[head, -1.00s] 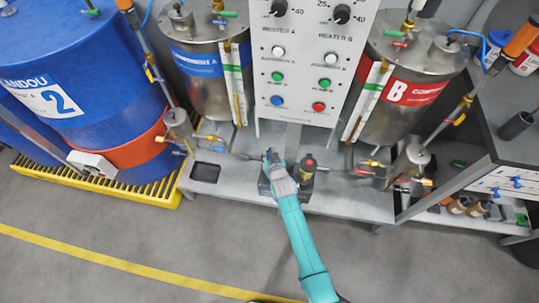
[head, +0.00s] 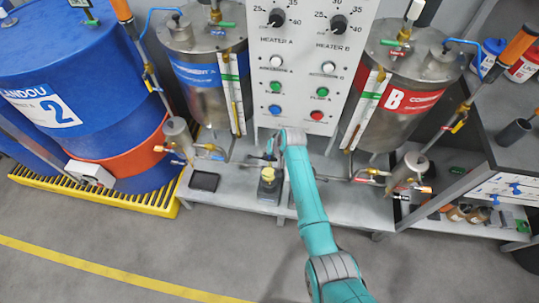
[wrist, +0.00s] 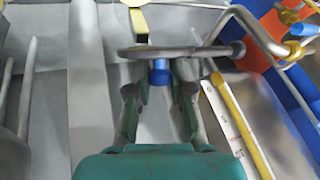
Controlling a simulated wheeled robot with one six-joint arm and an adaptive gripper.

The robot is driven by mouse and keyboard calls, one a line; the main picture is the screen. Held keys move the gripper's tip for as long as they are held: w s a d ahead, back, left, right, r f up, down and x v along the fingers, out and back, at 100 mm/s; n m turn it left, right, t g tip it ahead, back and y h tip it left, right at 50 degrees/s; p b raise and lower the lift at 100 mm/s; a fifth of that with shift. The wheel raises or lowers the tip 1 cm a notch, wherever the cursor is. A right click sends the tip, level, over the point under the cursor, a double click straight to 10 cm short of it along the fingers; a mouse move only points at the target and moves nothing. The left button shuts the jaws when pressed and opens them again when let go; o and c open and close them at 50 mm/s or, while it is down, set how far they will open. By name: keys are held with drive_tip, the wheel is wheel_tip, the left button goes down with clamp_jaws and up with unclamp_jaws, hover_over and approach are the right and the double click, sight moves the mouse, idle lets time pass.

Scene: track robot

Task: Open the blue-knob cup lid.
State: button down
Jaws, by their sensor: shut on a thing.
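In the wrist view my gripper (wrist: 161,82) is shut on a small blue knob (wrist: 160,72). A grey metal disc, the lid (wrist: 160,52), shows nearly edge-on just beyond the knob. A bar runs right from it, and I cannot tell whether it is part of the lid. In the head view my gripper (head: 271,150) is above the bench, in front of the control panel. A dark container with a yellow top (head: 268,179) stands on the bench below it. I cannot tell whether the lid touches anything.
The control panel (head: 310,70) stands behind, between tank A (head: 205,85) and tank B (head: 400,105). Metal pots with valves and pipes stand at the left (head: 177,135) and right (head: 408,172). The bench front (head: 235,190) has some free room.

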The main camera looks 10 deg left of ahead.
drive_tip(key=shift+w+r+g, duration=0.1)
drive_tip(key=shift+w+g, duration=0.35)
drive_tip(key=shift+g, duration=0.25)
drive_tip(key=c, duration=1)
unclamp_jaws()
drive_tip(key=v, duration=1.1)
drive_tip(key=shift+d+r, duration=0.2)
drive_tip(key=shift+r, duration=0.2)
